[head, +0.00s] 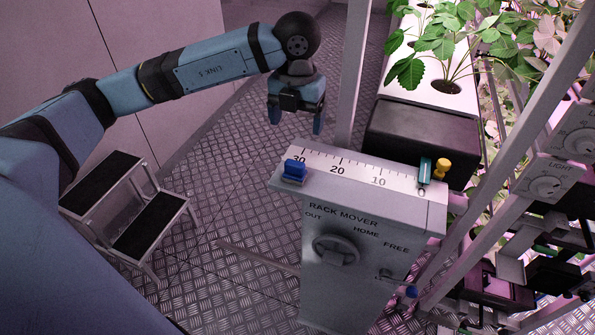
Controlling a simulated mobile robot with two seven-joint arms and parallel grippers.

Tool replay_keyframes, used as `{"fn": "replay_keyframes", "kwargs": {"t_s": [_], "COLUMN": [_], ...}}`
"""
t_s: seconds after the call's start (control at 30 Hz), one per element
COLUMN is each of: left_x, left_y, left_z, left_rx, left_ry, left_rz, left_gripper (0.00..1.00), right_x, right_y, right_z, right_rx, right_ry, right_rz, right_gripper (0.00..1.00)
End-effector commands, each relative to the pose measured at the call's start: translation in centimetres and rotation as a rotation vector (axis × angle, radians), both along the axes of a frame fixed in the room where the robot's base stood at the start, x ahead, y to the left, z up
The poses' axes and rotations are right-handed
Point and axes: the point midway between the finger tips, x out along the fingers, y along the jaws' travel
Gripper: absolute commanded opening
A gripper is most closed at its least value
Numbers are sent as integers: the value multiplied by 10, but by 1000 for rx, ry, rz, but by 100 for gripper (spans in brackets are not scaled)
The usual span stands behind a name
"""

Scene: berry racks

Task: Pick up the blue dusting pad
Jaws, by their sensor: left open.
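The blue dusting pad (294,168) appears to be the small blue block with a pale underside at the left end of the rack mover's top, by the 30 mark. My left gripper (296,121) is open and empty, pointing down. In the head view it shows just above and behind the pad, apart from it. I cannot tell its exact height over the cabinet. My right gripper is not in view.
A rack post (353,70) stands right of my gripper. A step stool (150,225) stands left on the metal floor. Planted racks (420,125) fill the right.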

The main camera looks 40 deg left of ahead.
Motion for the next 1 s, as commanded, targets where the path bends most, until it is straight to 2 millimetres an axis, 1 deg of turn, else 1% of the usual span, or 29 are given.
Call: {"fn": "replay_keyframes", "kwargs": {"t_s": [0.03,0.1,0.3,0.57,0.73,0.8,0.9,1.0], "left_x": [-1,-2,-2,-4,-13,-12,-12,-11], "left_y": [0,0,-1,-1,-2,-2,-2,-2], "left_z": [-11,-26,-61,-80,-105,-114,-122,-125], "left_rx": [2,-1,-2,-3,-4,-5,-5,-6], "left_ry": [6,7,6,5,6,5,4,3], "left_rz": [0,-1,-3,-4,-5,-4,-4,-5], "left_gripper": [83,83,83,83,83,83,83,83], "right_x": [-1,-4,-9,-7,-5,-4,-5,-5], "right_y": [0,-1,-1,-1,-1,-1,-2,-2], "right_z": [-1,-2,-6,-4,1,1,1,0], "right_rx": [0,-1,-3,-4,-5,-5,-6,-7], "right_ry": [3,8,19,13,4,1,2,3], "right_rz": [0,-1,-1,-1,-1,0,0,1], "right_gripper": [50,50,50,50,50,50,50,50]}}
